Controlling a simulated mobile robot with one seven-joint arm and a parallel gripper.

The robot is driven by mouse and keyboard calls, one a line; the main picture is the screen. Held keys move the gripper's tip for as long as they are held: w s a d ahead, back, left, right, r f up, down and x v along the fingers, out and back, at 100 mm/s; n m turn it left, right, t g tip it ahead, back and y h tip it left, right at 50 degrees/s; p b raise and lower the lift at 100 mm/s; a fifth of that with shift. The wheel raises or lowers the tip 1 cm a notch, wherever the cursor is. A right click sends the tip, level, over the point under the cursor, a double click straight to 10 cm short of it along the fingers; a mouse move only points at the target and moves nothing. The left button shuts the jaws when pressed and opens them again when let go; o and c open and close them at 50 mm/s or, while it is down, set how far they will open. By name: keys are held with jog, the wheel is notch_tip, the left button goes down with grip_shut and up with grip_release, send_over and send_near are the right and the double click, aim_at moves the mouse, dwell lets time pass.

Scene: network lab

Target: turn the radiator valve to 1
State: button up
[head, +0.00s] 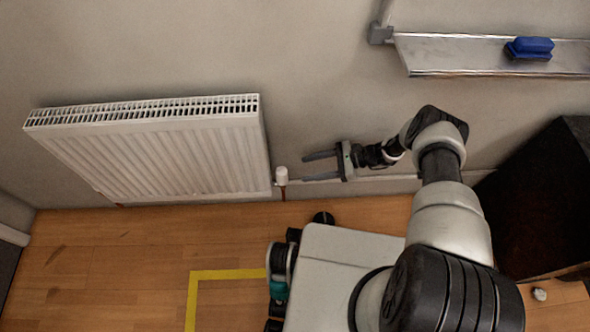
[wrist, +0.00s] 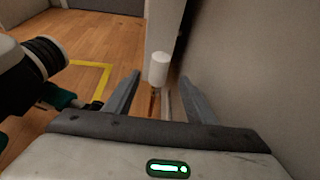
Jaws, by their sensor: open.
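The radiator valve (head: 281,176) is a small white upright cylinder at the lower right corner of the white radiator (head: 165,150). In the wrist view the valve (wrist: 159,69) stands ahead of my gripper, between the lines of the two fingers, with a copper-coloured pipe below it. My gripper (head: 320,165) is open and empty, to the right of the valve and pointing left at it. Its fingers also show in the wrist view (wrist: 160,98), spread apart, with the valve beyond their tips. No numbers can be read on the valve.
The wall (head: 320,80) runs close along my gripper. A pale pipe (head: 390,179) runs low along it. A metal tray (head: 450,55) with a blue eraser (head: 529,48) hangs above right. A dark cabinet (head: 540,200) stands at right. Yellow tape (head: 225,274) marks the wooden floor.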

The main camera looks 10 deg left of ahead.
jog(key=v, duration=0.8)
jog(key=shift+d, duration=0.2)
